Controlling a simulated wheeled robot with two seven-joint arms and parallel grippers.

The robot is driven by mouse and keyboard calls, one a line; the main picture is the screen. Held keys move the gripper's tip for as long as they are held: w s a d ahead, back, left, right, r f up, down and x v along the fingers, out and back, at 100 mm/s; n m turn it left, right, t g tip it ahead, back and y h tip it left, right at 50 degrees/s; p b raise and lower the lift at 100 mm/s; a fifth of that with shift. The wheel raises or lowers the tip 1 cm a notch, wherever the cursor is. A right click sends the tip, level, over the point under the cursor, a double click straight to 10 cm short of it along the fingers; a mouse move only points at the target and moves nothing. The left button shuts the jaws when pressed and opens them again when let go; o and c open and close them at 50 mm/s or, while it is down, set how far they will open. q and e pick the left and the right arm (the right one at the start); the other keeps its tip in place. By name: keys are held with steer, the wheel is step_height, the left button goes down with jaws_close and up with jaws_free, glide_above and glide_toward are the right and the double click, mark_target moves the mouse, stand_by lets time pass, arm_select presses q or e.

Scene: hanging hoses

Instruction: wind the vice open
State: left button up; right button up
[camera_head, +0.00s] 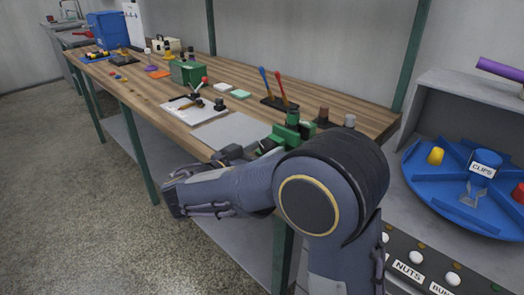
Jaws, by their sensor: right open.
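The green vice (292,131) stands at the near edge of the wooden bench, partly hidden behind my right arm's elbow. Its jaws and handle cannot be made out clearly. My right arm comes in from the lower right and bends to the left in front of the bench. My right gripper (229,154) is the small dark shape at the bench edge, just left of the vice. It is open, and its fingers are largely hidden by the forearm. Whether it touches any part of the vice cannot be told. My left gripper is not in view.
On the wooden bench (150,95) stand a green box (187,72), a blue bin (106,29) and a base with red and blue levers (278,101). A grey plate (233,131) lies left of the vice. A blue carousel (425,181) stands at the right. Open floor lies left.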

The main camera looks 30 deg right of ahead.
steer(key=shift+d, duration=0.1)
steer(key=c, duration=1)
steer(key=n+p, duration=0.1)
steer(key=n, duration=0.3)
steer(key=o, duration=1)
steer(key=v, duration=0.8)
steer(key=shift+p, duration=0.3)
